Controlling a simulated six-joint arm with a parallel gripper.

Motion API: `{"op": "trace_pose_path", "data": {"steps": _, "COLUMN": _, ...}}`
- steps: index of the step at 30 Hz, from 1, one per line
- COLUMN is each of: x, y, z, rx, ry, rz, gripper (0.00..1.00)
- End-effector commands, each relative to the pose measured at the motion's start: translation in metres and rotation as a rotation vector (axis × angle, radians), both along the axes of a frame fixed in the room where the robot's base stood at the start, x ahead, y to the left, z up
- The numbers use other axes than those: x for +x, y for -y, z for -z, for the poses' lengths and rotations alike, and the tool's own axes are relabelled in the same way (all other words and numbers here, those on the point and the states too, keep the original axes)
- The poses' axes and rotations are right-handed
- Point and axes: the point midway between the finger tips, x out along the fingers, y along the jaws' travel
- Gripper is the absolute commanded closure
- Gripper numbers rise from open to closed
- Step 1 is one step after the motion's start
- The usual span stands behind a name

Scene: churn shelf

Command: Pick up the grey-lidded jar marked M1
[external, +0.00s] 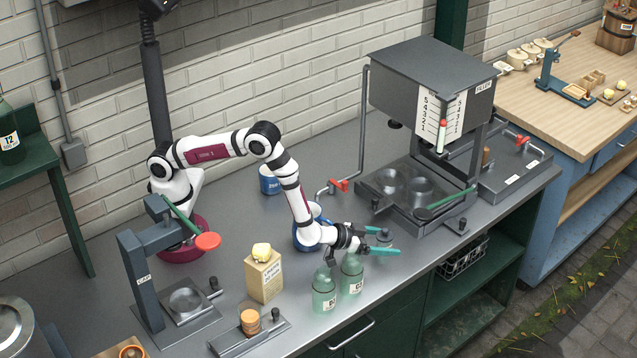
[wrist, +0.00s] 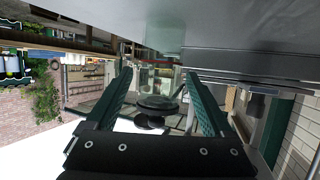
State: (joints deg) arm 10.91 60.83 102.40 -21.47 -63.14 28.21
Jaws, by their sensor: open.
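A small jar with a dark grey knobbed lid (external: 384,234) stands near the front edge of the bench. My gripper (external: 387,241) is at it, with one green finger on each side. In the wrist view the grey lid (wrist: 157,103) shows between the two open fingers (wrist: 158,88), with clear glass behind it. Gaps show between the lid and both fingers there. I cannot read a mark on this jar; the fingers hide much of its body in the external view.
Two green glass bottles (external: 324,292) with labels stand just left of my gripper, close to it. A wooden box (external: 263,275) stands farther left. The filler machine (external: 430,90) is behind to the right. Bare bench lies between the jar and the machine.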

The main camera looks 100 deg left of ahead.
Motion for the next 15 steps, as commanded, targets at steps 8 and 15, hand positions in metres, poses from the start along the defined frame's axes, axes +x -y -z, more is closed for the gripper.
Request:
{"op": "trace_pose_path", "data": {"steps": 8, "x": 0.024, "y": -0.009, "z": 0.009, "rx": 0.0, "ry": -0.001, "rz": 0.001, "gripper": 0.14}}
{"op": "trace_pose_path", "data": {"steps": 15, "x": 0.024, "y": -0.009, "z": 0.009, "rx": 0.0, "ry": -0.001, "rz": 0.001, "gripper": 0.38}}
